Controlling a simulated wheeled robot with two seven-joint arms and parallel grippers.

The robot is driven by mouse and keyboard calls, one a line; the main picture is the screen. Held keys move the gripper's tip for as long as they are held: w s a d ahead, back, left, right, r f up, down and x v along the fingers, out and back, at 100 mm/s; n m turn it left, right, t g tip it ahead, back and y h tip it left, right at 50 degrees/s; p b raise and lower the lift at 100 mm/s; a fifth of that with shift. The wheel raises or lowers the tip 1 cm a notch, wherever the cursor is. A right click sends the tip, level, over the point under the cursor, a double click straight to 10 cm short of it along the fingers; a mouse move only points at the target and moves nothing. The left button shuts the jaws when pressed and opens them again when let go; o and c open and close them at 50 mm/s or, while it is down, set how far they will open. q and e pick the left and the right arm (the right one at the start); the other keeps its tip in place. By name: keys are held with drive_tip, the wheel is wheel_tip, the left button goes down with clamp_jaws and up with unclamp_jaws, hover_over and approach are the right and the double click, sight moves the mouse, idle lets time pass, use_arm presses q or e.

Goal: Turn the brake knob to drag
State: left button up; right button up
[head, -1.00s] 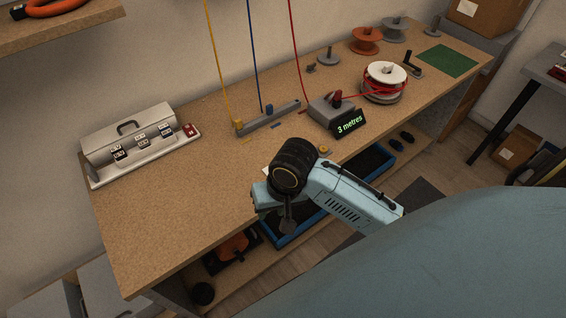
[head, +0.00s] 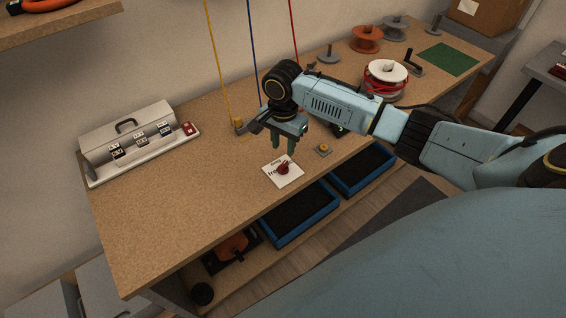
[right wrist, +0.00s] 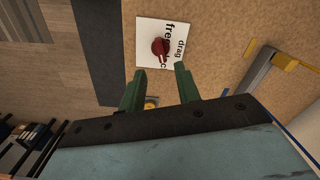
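The brake knob (head: 283,169) is a small red knob on a white square plate (head: 270,173) near the bench's front edge. In the right wrist view the red knob (right wrist: 160,47) sits on the plate (right wrist: 147,27), which bears the words "free" and "drag". I cannot tell for sure which word the knob points at. My right gripper (head: 284,148) is above the plate, fingers pointing down. In the right wrist view its two green fingers (right wrist: 160,70) are apart with nothing between them, and the knob lies just beyond the tips. My left gripper is not in view.
A yellow button (head: 324,149) on a small base is right of the plate. The wire guide (head: 238,126) and red-wire spool (head: 387,73) stand behind. A grey switch case (head: 130,138) is at left. Blue bins (head: 300,218) sit below the front edge.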

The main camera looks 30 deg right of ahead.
sight(283, 165)
wheel_tip(283, 165, down, 8)
drive_tip(key=shift+r+b, duration=0.15)
drive_tip(key=shift+b, duration=0.6)
drive_tip(key=shift+c, duration=0.4)
clamp_jaws()
